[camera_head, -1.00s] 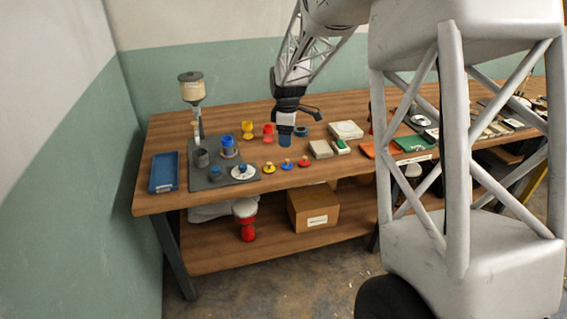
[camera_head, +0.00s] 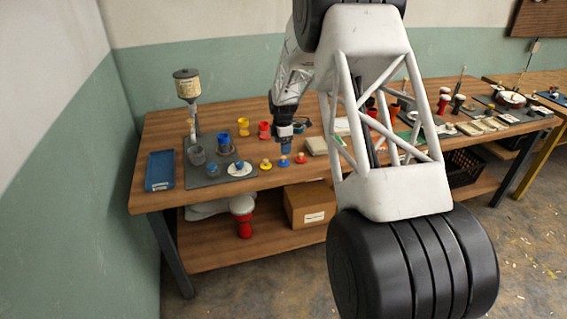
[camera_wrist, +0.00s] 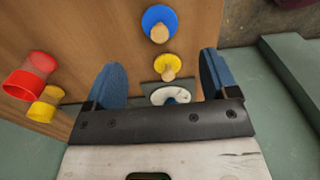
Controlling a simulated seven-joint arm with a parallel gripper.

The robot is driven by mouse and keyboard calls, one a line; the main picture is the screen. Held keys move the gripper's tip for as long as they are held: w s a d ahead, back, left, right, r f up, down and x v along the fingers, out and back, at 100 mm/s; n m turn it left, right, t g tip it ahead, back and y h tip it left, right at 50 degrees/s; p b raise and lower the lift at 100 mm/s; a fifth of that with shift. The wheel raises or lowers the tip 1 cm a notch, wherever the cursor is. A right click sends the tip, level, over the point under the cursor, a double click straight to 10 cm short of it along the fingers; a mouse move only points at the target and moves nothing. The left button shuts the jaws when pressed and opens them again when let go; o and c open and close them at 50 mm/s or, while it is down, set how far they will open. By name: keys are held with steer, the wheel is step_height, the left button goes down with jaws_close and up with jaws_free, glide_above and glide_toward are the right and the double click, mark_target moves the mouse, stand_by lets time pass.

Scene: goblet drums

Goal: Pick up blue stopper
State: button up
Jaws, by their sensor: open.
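The blue stopper (camera_head: 284,162) stands on the wooden table near its front edge, between a yellow stopper (camera_head: 265,164) and a red stopper (camera_head: 301,159). In the wrist view the blue stopper (camera_wrist: 160,19) is a blue disc with a light wooden knob, at the top centre, beyond my fingertips. My gripper (camera_head: 285,146) is above and slightly behind the blue stopper in the head view. In the wrist view my gripper (camera_wrist: 160,76) is open and empty, with its two blue fingers apart. The yellow stopper (camera_wrist: 167,66) shows between the fingers.
Red (camera_head: 264,130), yellow (camera_head: 243,127) and blue (camera_head: 224,142) goblets stand behind the stoppers. A white disc (camera_head: 234,171) with a blue knob lies on a grey mat (camera_head: 205,182) at left. A blue tray (camera_head: 160,171) is farther left. A beige box (camera_head: 316,145) stands to the right.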

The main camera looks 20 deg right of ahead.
mark_target(284, 160)
steer(key=shift+f, duration=0.1)
steer(key=shift+f, duration=1.15)
steer(key=shift+f, duration=0.15)
steer(key=shift+d+f, duration=0.2)
steer(key=shift+f, duration=2.25)
steer(key=shift+c, duration=0.5)
steer(key=c, duration=0.9)
